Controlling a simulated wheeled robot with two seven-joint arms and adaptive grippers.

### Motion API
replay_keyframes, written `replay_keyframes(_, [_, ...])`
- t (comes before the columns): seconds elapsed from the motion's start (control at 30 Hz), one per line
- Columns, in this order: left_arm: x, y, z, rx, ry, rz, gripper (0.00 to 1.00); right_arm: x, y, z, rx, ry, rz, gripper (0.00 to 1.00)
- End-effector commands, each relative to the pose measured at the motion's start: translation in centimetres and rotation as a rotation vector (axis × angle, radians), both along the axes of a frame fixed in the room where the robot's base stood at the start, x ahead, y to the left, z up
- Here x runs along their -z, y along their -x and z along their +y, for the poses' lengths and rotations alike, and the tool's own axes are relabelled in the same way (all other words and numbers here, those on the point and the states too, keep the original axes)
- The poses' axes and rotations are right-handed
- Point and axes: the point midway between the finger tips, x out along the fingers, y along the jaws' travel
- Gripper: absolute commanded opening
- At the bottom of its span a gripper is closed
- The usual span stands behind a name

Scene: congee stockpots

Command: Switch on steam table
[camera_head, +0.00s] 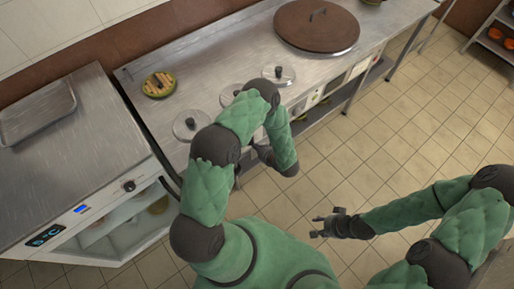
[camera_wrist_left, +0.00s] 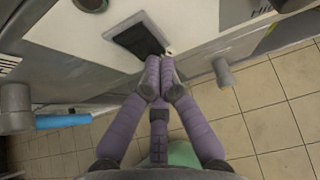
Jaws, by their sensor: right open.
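The steam table (camera_head: 210,75) is the long steel counter along the wall, with round lids set in its top. Its pale front panel (camera_wrist_left: 95,45) fills the upper part of the left wrist view. A dark rectangular plate (camera_wrist_left: 133,34) is on that panel; I cannot tell whether it is a switch or lit. My left gripper (camera_wrist_left: 161,82) has its purple fingertips together, empty, just beside the plate's lower edge; contact is unclear. In the head view it (camera_head: 262,152) is at the counter's front, partly hidden by my arm. My right gripper (camera_head: 322,226) is open and empty over the floor.
Grey knobs stick out right (camera_wrist_left: 222,72) and left (camera_wrist_left: 15,105) of the left gripper. A refrigerated cabinet (camera_head: 75,165) with a tray (camera_head: 38,110) on top stands at the left. A large brown lid (camera_head: 316,25) sits further along the counter.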

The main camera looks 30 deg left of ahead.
Motion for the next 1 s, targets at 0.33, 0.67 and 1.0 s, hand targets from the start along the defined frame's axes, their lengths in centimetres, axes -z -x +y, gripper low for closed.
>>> replay_keyframes(0.33, [0.3,-0.2,0.4,0.000,-0.046,-0.019,0.00,1.5,0.0,0.0,0.000,0.000,0.000,0.42])
replay_keyframes(0.67, [-0.7,-0.2,0.4,0.000,-0.046,-0.019,0.00,1.1,0.0,0.0,0.000,0.000,0.000,0.42])
replay_keyframes(1.0, [-1.4,-0.3,0.5,-0.001,-0.047,-0.021,0.00,0.8,0.0,0.0,0.000,0.000,0.001,0.42])
